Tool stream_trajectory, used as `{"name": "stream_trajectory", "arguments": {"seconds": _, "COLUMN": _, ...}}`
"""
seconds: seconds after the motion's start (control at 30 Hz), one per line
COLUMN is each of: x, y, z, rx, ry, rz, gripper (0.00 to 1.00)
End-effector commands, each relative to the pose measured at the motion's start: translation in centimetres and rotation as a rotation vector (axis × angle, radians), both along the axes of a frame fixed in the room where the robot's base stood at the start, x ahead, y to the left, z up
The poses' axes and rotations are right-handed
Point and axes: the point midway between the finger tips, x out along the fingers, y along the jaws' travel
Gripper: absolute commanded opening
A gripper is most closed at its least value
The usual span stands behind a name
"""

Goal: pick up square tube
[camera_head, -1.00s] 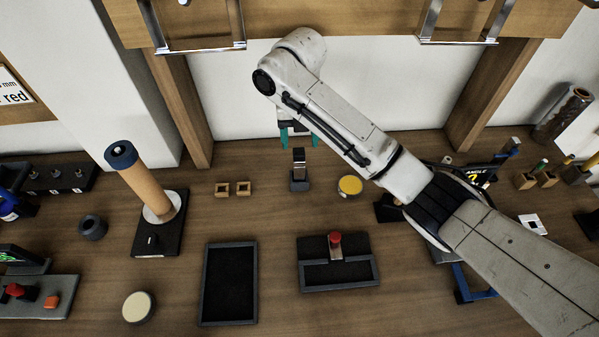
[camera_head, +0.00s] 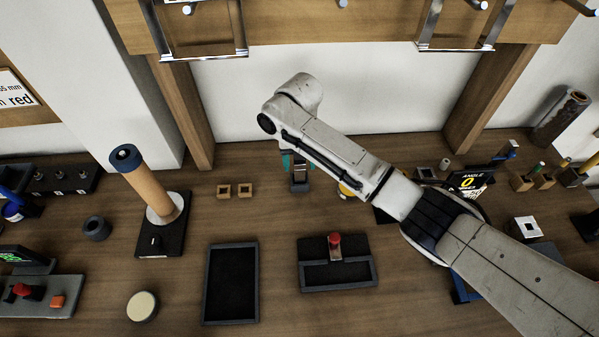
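A small upright grey metal piece, which looks like the square tube (camera_head: 299,178), stands in a small dark block (camera_head: 299,187) on the workbench. Its upper part is hidden by my arm and gripper. My gripper (camera_head: 298,163) is directly above and around it, pointing down. One teal finger shows on the left of the tube and part of the other on the right. The fingers look apart, with the tube between them. I cannot see any contact.
A yellow-topped round tin (camera_head: 346,190) stands close on the right, partly behind my arm. A black tray (camera_head: 230,285) and a red-knobbed fixture (camera_head: 337,272) lie in front. A shelf with metal brackets (camera_head: 205,54) hangs above.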

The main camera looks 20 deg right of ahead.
Motion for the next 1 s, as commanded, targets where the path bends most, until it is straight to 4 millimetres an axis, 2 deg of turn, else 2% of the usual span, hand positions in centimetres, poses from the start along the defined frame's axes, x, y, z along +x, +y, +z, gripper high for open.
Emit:
{"name": "stream_trajectory", "arguments": {"seconds": 0.07, "x": 0.00, "y": 0.00, "z": 0.01, "rx": 0.000, "ry": 0.000, "rz": 0.000, "gripper": 0.51}}
{"name": "stream_trajectory", "arguments": {"seconds": 0.6, "x": 0.01, "y": -0.01, "z": 0.05, "rx": 0.000, "ry": 0.000, "rz": -0.001, "gripper": 0.00}}
{"name": "stream_trajectory", "arguments": {"seconds": 1.0, "x": 0.04, "y": -0.02, "z": 0.11, "rx": 0.000, "ry": -0.001, "rz": -0.001, "gripper": 0.00}}
